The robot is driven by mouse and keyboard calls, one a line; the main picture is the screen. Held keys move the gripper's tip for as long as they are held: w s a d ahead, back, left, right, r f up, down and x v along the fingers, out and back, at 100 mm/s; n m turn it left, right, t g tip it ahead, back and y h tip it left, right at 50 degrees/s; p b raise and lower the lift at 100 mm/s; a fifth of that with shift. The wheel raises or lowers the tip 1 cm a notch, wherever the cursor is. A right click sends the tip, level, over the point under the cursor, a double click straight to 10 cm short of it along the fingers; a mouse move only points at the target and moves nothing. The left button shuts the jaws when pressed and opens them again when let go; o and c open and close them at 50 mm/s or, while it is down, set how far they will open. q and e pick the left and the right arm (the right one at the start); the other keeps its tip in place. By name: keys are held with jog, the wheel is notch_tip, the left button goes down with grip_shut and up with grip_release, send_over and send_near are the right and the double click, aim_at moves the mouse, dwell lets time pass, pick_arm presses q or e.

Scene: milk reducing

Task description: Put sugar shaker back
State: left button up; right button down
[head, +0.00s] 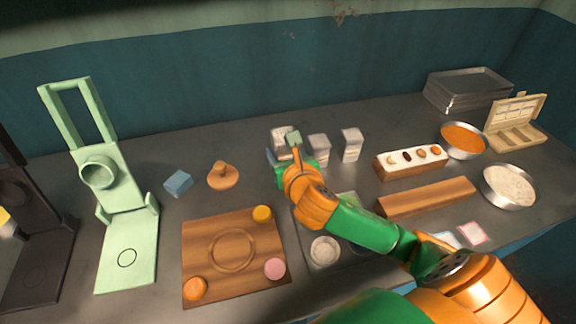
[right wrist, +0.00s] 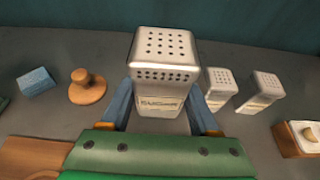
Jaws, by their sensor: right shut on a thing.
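The sugar shaker (right wrist: 165,58) is a whitish box with a holed metal top and a label that seems to read sugar. My right gripper (right wrist: 163,112) is shut on it, one blue finger on each side. In the head view the shaker (head: 281,134) is partly hidden behind my right gripper (head: 283,156), at the left of two similar shakers. It looks upright; I cannot tell whether its base touches the counter. The middle shaker (head: 318,148) and the right shaker (head: 351,144) stand upright beside it. My left gripper is not in view.
A wooden knobbed press (head: 222,176) and a blue block (head: 178,183) lie left of the shakers. A wooden board (head: 205,262) with coloured discs is in front. A topping tray (head: 411,161), bowls (head: 510,187) and a green press (head: 127,250) stand around. Counter behind the shakers is clear.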

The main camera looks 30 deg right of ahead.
jog(key=w+d+f, duration=0.1)
jog(key=w+f, duration=0.1)
jog(key=w+d+f+b, duration=0.1)
jog(key=f, duration=0.1)
jog(key=w+f, duration=0.2)
jog(key=shift+w+d+f+b, duration=0.2)
jog(key=shift+w+d+b, duration=0.1)
jog(key=shift+d, duration=0.1)
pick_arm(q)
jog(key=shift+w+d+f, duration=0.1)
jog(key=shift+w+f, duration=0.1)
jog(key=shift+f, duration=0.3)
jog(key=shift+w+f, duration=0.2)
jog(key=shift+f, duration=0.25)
pick_arm(e)
jog(key=shift+f, duration=1.5)
jog(key=shift+c, duration=0.6)
grip_release()
jog(key=shift+s+a+r, duration=0.15)
jog(key=shift+s+r, duration=0.05)
jog(key=shift+s, duration=0.15)
jog(key=p+v, duration=0.1)
jog(key=v, duration=1)
jog(key=shift+s+r, duration=0.1)
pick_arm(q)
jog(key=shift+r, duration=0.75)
